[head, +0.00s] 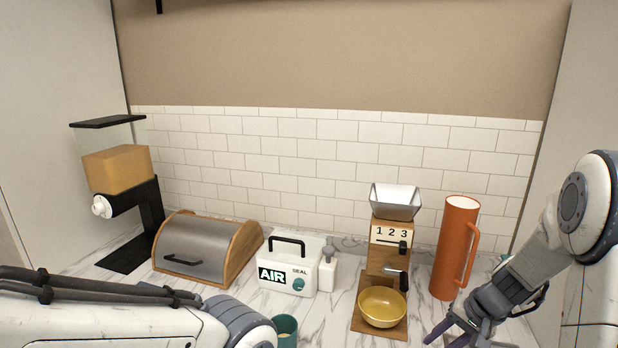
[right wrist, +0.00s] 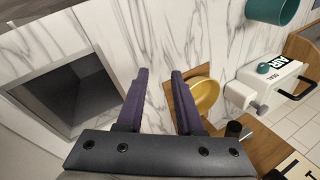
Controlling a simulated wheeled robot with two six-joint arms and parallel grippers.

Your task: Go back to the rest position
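My right gripper (head: 446,338) hangs low at the right of the head view, in front of the orange pitcher. In the right wrist view my right gripper's (right wrist: 160,75) purple fingers stand apart with only marble counter showing between them, so it is open and empty. The yellow bowl (right wrist: 207,100) lies just beyond the right-hand finger in that view, apart from it as far as I can tell. My left arm crosses the bottom left of the head view. My left gripper is out of frame.
On the counter stand a food dispenser (head: 118,168), a bread box (head: 200,250), a white AIR SEAL box (head: 310,262), a wooden grinder (head: 385,262), an orange pitcher (head: 455,250) and a teal cup (head: 286,325). A grey square recess (right wrist: 65,95) shows in the wrist view.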

